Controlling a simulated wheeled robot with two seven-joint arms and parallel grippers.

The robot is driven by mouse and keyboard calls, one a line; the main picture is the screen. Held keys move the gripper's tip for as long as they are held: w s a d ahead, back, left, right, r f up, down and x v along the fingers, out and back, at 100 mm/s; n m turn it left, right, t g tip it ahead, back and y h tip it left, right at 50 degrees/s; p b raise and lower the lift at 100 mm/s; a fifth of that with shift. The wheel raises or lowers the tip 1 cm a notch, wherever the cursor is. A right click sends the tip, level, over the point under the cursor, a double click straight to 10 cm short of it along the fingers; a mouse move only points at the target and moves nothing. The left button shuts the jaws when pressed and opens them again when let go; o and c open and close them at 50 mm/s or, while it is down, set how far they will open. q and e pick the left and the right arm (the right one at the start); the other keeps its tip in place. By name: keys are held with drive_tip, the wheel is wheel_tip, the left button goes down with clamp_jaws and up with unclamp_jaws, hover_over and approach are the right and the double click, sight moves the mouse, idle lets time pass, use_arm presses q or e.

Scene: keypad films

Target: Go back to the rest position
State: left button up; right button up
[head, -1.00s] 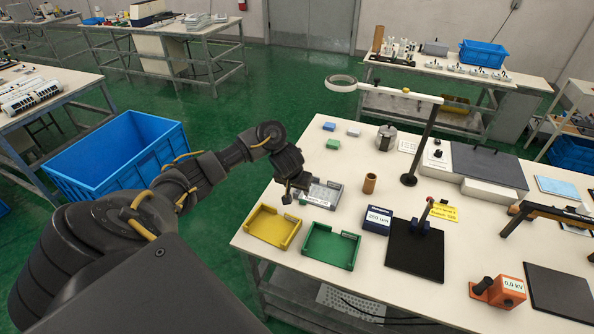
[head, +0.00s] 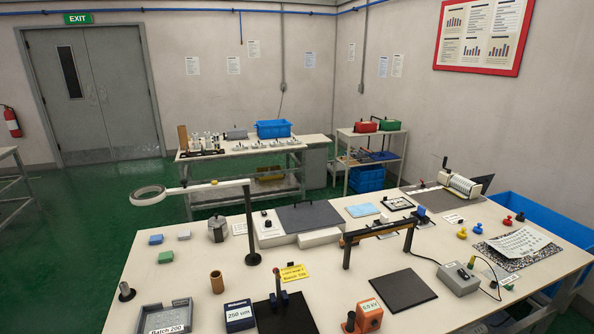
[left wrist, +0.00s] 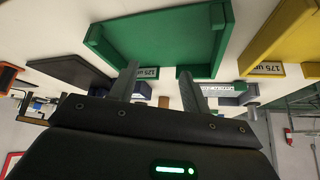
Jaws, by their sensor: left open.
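My left gripper (left wrist: 158,70) shows only in the left wrist view, where the scene looks upside down. Its two dark fingers stand apart with nothing between them. A green tray (left wrist: 150,42) is in front of and beyond the fingertips, and a yellow tray (left wrist: 288,38) labelled 175 um is to the right; I cannot tell the exact gap to either. Neither my left nor my right gripper shows in the head view.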

use_arm(q)
drive_tip(key=s+d+r+g, duration=0.1)
drive_tip(key=s+g, duration=0.1)
drive_tip(key=s, duration=1.1)
drive_tip(key=s+d+r+g, duration=0.1)
drive_tip(key=s+d, duration=0.1)
drive_tip(key=s, duration=1)
wheel_tip(320, 180, down, 29)
drive_tip(key=s+g+b, duration=0.1)
drive_tip(key=b, duration=0.2)
drive_tip(key=s+a+f+m+g+b, duration=0.1)
drive_tip(key=s+a+f+b, duration=0.1)
drive_tip(key=s+f, duration=1.4)
wheel_tip(320, 180, down, 2)
drive_tip(key=shift+s+a+f+g+b, duration=0.15)
drive_tip(key=shift+s+a+g+b, duration=0.15)
drive_tip(key=shift+s+a, duration=0.15)
